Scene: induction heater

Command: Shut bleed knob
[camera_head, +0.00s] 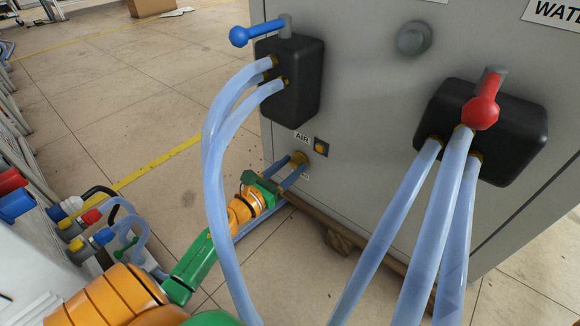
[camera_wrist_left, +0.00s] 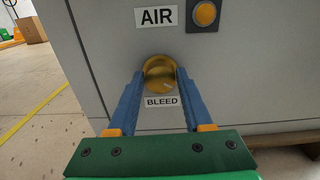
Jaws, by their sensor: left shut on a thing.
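The bleed knob (camera_wrist_left: 160,76) is a round brass-coloured knob on the grey cabinet front, between the "AIR" label (camera_wrist_left: 157,17) above and the "BLEED" label (camera_wrist_left: 161,101) below. My left gripper (camera_wrist_left: 158,82) has its two blue fingers on either side of the knob and is shut on it. The knob's exact turn angle is hard to tell. My right gripper is not in view.
The grey cabinet (camera_head: 365,125) carries a black block with a blue-handled valve (camera_head: 252,35) and another with a red-handled valve (camera_head: 481,108). Clear blue hoses (camera_head: 212,150) hang in front of my left arm. An orange button (camera_wrist_left: 205,14) sits above right of the knob.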

